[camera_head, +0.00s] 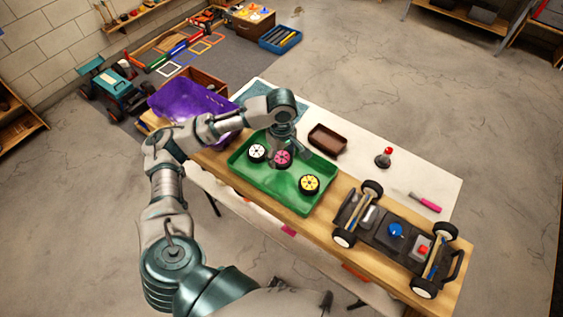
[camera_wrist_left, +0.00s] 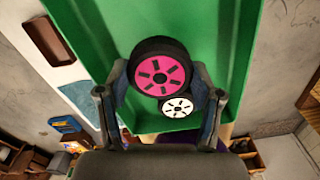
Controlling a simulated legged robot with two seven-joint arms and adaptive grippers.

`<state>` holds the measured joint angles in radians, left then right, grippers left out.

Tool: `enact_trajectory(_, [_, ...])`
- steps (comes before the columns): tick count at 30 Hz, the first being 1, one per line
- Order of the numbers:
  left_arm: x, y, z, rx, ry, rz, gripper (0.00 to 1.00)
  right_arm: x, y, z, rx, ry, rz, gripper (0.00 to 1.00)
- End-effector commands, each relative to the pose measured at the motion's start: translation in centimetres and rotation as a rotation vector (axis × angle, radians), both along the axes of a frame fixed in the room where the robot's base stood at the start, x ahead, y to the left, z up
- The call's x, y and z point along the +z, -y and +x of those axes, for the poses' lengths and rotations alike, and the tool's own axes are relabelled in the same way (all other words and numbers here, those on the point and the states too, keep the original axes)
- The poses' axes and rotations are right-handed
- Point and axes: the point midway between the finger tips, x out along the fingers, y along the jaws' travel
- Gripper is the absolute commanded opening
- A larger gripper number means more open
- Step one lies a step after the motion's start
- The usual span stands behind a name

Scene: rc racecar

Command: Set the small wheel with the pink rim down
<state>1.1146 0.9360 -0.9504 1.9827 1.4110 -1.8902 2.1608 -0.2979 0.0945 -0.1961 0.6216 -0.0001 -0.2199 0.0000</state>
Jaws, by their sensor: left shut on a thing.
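The small wheel with the pink rim (camera_head: 282,158) is held in my left gripper (camera_head: 279,150), over the green tray (camera_head: 240,173). In the left wrist view the pink-rimmed wheel (camera_wrist_left: 160,68) sits between the two fingers of my left gripper (camera_wrist_left: 160,80), its rim facing the camera. I cannot tell whether the wheel touches the tray floor. A white-rimmed wheel (camera_head: 257,152) lies in the tray just left of it and partly shows behind it in the wrist view (camera_wrist_left: 177,107). A yellow-rimmed wheel (camera_head: 309,184) lies in the tray to the right. My right gripper is not seen.
A car chassis (camera_head: 385,237) with black wheels stands on the table right of the tray. A purple crate (camera_head: 188,103) is at the left. A brown tray (camera_head: 327,139), a red-topped item (camera_head: 384,157) and a pink-handled tool (camera_head: 425,202) lie behind. The tray's near middle is bare.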

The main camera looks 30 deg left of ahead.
Motion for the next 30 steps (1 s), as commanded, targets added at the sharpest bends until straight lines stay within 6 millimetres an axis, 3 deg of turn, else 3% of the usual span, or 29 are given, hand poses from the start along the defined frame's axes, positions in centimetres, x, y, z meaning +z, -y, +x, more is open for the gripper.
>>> enact_trajectory(4, [-0.4,0.2,-0.7,0.001,-0.001,0.003,0.33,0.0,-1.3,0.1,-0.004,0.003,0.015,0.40])
enact_trajectory(9, [-2.8,0.5,-0.7,0.000,-0.002,0.005,0.33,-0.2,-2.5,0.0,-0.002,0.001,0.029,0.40])
enact_trajectory(20, [-3.6,0.3,-0.6,-0.001,-0.001,0.001,0.33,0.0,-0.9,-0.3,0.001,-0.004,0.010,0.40])
enact_trajectory(21, [-3.7,0.2,-0.6,-0.001,-0.001,0.001,0.68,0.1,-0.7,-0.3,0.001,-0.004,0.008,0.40])
enact_trajectory(24, [-3.7,0.2,-0.6,-0.001,0.001,0.002,0.91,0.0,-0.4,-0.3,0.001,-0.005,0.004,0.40])
enact_trajectory(30, [-3.7,0.2,-0.6,-0.001,0.001,0.002,0.91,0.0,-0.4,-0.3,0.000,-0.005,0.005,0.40])
